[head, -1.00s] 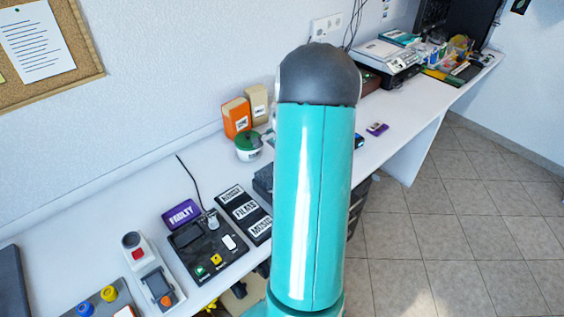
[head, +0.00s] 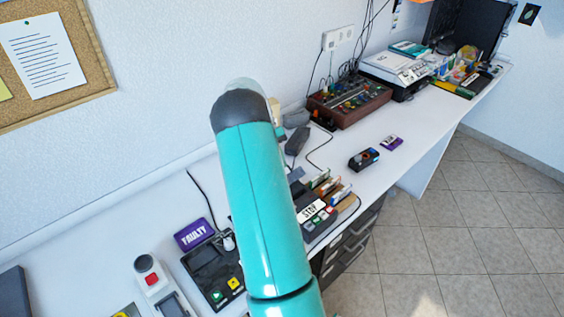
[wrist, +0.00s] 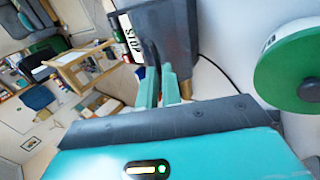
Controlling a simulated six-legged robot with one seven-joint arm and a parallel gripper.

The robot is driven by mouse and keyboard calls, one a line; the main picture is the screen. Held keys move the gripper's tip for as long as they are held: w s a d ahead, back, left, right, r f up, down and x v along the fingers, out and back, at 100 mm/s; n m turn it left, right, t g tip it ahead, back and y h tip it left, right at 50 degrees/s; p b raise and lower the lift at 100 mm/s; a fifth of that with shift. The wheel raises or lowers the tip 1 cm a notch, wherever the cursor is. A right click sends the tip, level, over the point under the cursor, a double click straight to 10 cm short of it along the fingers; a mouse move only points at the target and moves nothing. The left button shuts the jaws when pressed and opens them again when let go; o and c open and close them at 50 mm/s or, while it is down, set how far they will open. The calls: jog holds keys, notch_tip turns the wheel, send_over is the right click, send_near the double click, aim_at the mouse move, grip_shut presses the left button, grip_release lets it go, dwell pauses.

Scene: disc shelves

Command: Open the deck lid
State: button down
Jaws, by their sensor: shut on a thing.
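The deck (head: 315,222), a dark box with a white STOP label and coloured buttons, stands on the white desk, partly hidden by my arm in the head view. In the wrist view the STOP label (wrist: 128,38) is on its dark grey body (wrist: 172,30). My gripper (wrist: 160,76) has its teal fingers closed around a thin dark piece at the deck, seemingly the deck lid (wrist: 151,56). How far the lid is raised cannot be told. My gripper is hidden behind my arm in the head view.
A green round lid (wrist: 300,75) is close on the right in the wrist view. Upright sleeves (head: 335,186) stand by the deck. A black player (head: 207,272) and purple FAULTY box (head: 194,233) are at left. The desk near the purple cartridge (head: 391,142) is mostly clear.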

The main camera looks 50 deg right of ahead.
jog(key=w+f, duration=0.1)
jog(key=w, duration=0.1)
jog(key=w+d+f, duration=0.1)
jog(key=w+f, duration=0.1)
jog(key=shift+f, duration=0.25)
jog(key=shift+d, duration=0.1)
dwell(0.5)
jog(key=c, duration=1.6)
grip_release()
jog(key=shift+o, duration=0.2)
jog(key=v, duration=1.2)
jog(key=shift+w+r, duration=0.2)
jog(key=shift+w, duration=0.05)
